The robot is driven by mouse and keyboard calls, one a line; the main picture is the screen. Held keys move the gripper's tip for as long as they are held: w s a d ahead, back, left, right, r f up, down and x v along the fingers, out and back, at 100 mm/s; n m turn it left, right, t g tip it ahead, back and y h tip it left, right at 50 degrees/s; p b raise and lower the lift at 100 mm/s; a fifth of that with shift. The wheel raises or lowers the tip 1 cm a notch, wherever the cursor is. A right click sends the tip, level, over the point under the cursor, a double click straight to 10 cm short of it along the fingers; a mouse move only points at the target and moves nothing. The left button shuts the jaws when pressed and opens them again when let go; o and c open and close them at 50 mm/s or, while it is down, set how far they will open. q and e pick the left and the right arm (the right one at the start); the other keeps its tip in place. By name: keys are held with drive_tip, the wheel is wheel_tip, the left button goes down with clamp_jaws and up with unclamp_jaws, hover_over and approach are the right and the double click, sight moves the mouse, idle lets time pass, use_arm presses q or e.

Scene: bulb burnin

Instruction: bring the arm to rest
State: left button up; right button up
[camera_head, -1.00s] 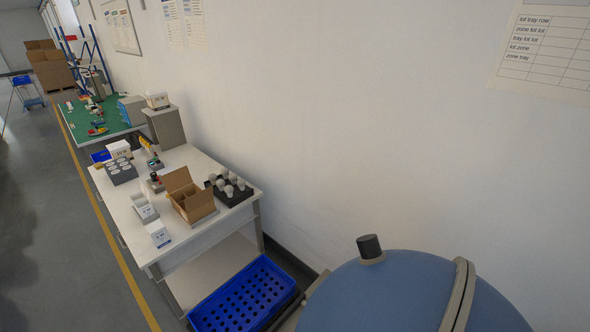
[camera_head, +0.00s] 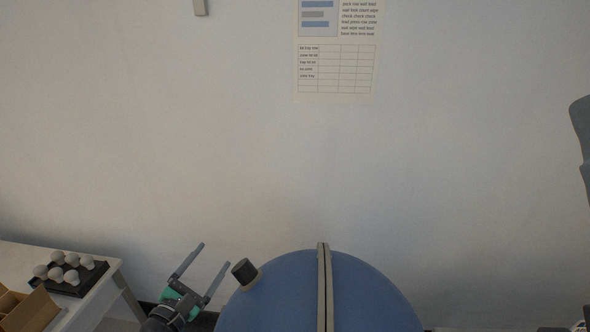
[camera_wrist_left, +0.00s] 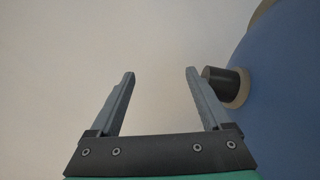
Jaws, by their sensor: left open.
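My left gripper (camera_head: 213,256) stands at the lower left of centre in the head view, with its two fingers apart and nothing between them. It is just left of a large blue rounded body (camera_head: 290,300) and its dark knob (camera_head: 244,272). In the left wrist view the open fingers (camera_wrist_left: 161,73) frame only pale wall. The dark knob (camera_wrist_left: 222,84) and the blue body (camera_wrist_left: 285,90) show at the right there, close to the right finger. Whether that finger touches the knob I cannot tell. My right gripper is not in view.
A white table (camera_head: 103,285) at the lower left bears a black tray (camera_head: 92,279) with several white bulbs (camera_head: 71,260) and an open cardboard box (camera_head: 32,311). A plain wall (camera_head: 250,150) with a posted sheet (camera_head: 336,75) stands behind. A grey-blue part shows at the right edge.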

use_arm(q)
drive_tip(key=s+d+r+m+t+h, duration=0.1)
drive_tip(key=s+d+r+m, duration=0.25)
drive_tip(key=r, duration=0.65)
drive_tip(key=s+d+r+m+t+h, duration=0.25)
drive_tip(key=r+m, duration=0.25)
drive_tip(key=r, duration=0.4)
drive_tip(key=s+d+r+m+t+h, duration=0.15)
drive_tip(key=d+r+m, duration=0.3)
drive_tip(key=r, duration=0.55)
drive_tip(key=s+a+r+m+t+y, duration=0.2)
drive_tip(key=s+r+m+y, duration=0.1)
drive_tip(key=s+r+m, duration=0.4)
drive_tip(key=s+a+r+m+t+y+p, duration=0.1)
drive_tip(key=s+a+r+m+t+y, duration=0.1)
drive_tip(key=s+r+m, duration=0.4)
drive_tip(key=shift+s+a+r+m+t+y, duration=0.4)
drive_tip(key=shift+s+a+m+y, duration=0.4)
drive_tip(key=shift+s, duration=1.25)
